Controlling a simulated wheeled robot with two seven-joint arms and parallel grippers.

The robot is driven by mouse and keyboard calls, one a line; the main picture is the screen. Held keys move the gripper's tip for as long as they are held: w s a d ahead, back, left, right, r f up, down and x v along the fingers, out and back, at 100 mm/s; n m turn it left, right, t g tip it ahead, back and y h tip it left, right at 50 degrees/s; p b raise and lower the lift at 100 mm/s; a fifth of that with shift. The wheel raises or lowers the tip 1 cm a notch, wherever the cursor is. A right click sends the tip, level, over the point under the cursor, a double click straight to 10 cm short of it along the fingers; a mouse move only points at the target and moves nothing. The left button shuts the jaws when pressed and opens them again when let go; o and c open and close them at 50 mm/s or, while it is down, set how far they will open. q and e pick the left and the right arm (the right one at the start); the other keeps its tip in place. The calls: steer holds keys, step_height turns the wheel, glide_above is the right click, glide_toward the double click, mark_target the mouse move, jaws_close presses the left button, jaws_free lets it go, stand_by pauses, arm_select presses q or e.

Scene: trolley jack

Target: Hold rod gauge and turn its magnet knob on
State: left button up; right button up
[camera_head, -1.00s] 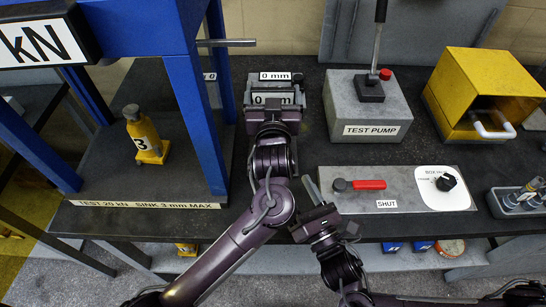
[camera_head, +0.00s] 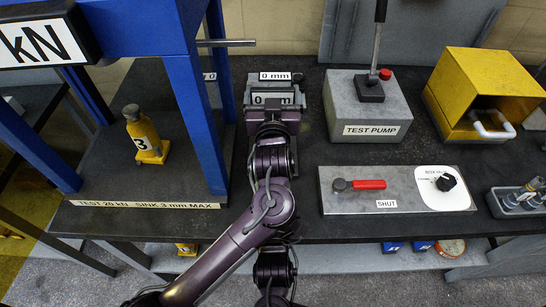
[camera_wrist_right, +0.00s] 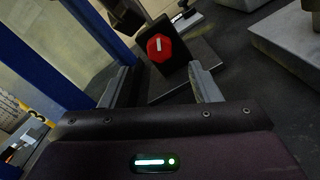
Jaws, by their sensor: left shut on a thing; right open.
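The rod gauge (camera_head: 290,90) is a grey box with a small display and a "0 mm" label, at the back of the bench beside the blue frame. My left gripper (camera_head: 272,108) is shut on its near side; the jaws are partly hidden by the wrist. In the right wrist view, the red magnet knob (camera_wrist_right: 160,48) with a white mark sits on a dark block. My right gripper (camera_wrist_right: 160,72) is open, its fingers to either side of the knob and apart from it. In the head view, the right gripper is hidden behind my left arm.
The blue frame (camera_head: 195,110) stands close on the left, with a yellow jack (camera_head: 145,138) inside. The test pump (camera_head: 367,110) is on the right. A panel (camera_head: 330,200) with a red lever lies in front of it. Bare bench shows between gauge and pump.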

steer(key=w, duration=0.8)
steer(key=shift+w, duration=0.25)
steer(key=c, duration=1)
steer(key=shift+m, duration=1.5)
steer(key=o, duration=1)
steer(key=shift+s, duration=0.15)
